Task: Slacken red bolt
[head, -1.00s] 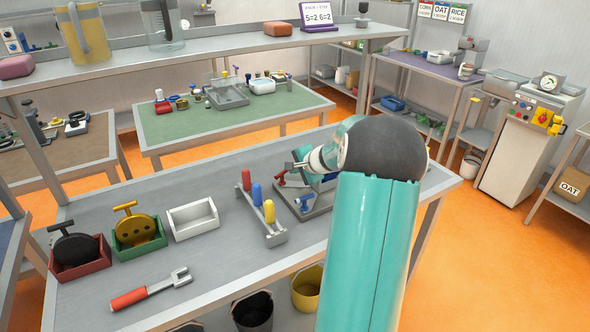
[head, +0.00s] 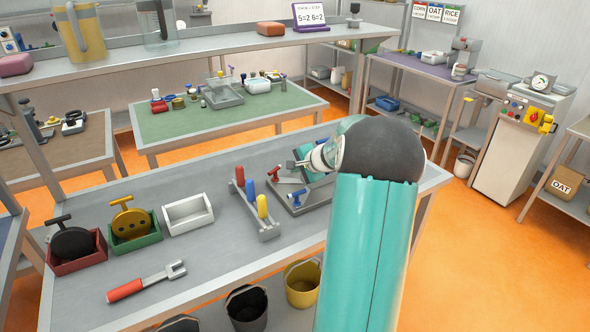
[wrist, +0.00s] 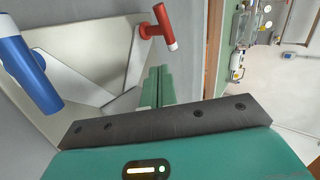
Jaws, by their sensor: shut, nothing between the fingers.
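The red bolt (head: 281,180) has a T-shaped handle and stands on a grey metal fixture (head: 298,207) on the workbench. In the wrist view the red bolt (wrist: 160,26) is near the top centre, with a white tip on its handle. The blue bolt (head: 269,197) is nearer the bench front; it is large at the left of the wrist view (wrist: 28,62). My gripper (head: 292,164) is shut and empty, just above and behind the red bolt in the head view. Its teal fingers (wrist: 158,88) show below the red bolt, apart from it. My arm hides part of the fixture.
A rack with red, blue and yellow handles (head: 268,228) stands left of the fixture. A red-handled fork tool (head: 147,283), a white bin (head: 188,214), a green bin (head: 136,240) and a red bin (head: 77,262) lie farther left. A raised shelf (head: 230,48) runs behind.

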